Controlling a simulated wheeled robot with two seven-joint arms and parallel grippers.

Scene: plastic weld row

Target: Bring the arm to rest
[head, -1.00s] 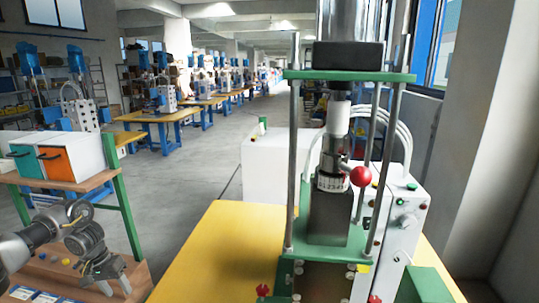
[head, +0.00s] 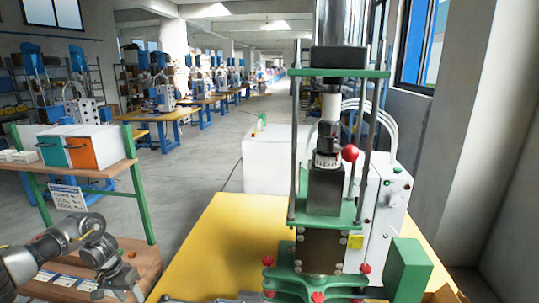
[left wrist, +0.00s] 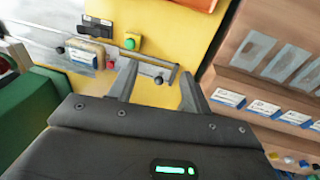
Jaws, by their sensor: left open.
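My left gripper (head: 122,292) shows at the lower left of the head view, over the lower shelf of a wooden rack with green posts. In the left wrist view the two fingers of my left gripper (left wrist: 158,85) stand apart with nothing between them. Beyond them lie a yellow table top (left wrist: 160,40) and a wooden shelf with labels (left wrist: 280,80). My right gripper is in neither view.
A welding press with green plates (head: 340,72) and a red ball knob (head: 350,153) stands on the yellow table (head: 225,235). A rack (head: 148,205) carries teal and orange bins (head: 80,153) at the left. Grey floor (head: 190,165) lies open between.

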